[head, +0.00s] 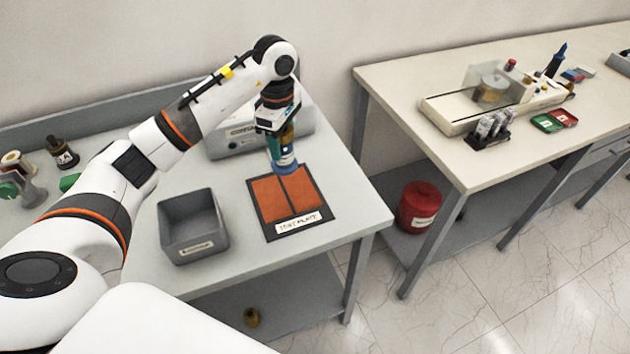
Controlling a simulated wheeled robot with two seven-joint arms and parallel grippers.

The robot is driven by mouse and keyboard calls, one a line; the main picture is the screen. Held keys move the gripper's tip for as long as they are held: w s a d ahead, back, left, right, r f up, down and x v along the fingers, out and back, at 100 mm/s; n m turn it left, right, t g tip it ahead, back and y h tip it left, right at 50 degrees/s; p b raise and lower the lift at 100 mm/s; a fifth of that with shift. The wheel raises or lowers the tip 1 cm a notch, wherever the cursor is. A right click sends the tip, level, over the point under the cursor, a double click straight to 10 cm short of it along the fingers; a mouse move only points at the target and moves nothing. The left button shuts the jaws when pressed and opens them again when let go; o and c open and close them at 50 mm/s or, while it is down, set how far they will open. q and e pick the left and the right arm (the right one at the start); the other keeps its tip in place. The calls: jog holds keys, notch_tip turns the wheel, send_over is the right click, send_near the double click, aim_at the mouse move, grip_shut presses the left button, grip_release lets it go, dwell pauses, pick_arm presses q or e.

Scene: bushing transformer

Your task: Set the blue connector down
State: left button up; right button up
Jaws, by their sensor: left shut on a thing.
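My left gripper (277,132) points down over the far part of the orange mat and is shut on the blue connector (287,161). The connector is a blue and teal piece held roughly upright, its lower end at or just above the mat; I cannot tell whether it touches. The orange mat (308,197) has a dark border, a dark middle line and a white label at its front edge, and lies on the near table. My right gripper is not in view.
A grey open bin (192,226) stands left of the mat. A pale box (232,141) is behind the gripper. A dark bottle (63,153) stands far left. A second table (400,95) with a device and tools is at right, with a red canister (419,206) below.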

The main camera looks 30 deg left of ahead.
aim_at(283, 170)
pick_arm(q)
jog(key=f, duration=0.1)
jog(key=f+p, duration=0.1)
jog(key=f, duration=0.3)
jog(key=shift+s+a+f+p, duration=0.15)
jog(key=shift+s+a+p, duration=0.15)
jog(key=shift+p, duration=0.05)
jog(key=f, duration=0.1)
jog(key=f+p, duration=0.1)
jog(key=f, duration=0.1)
jog(key=shift+w+d+f, duration=0.1)
jog(key=shift+d+f, duration=0.1)
jog(key=shift+f, duration=0.4)
jog(key=shift+a, duration=0.1)
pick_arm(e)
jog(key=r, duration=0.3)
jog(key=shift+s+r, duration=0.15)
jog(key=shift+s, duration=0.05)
pick_arm(q)
jog(key=shift+f, duration=0.1)
jog(key=o, duration=0.7)
jog(key=shift+f, duration=0.15)
jog(key=o, duration=0.5)
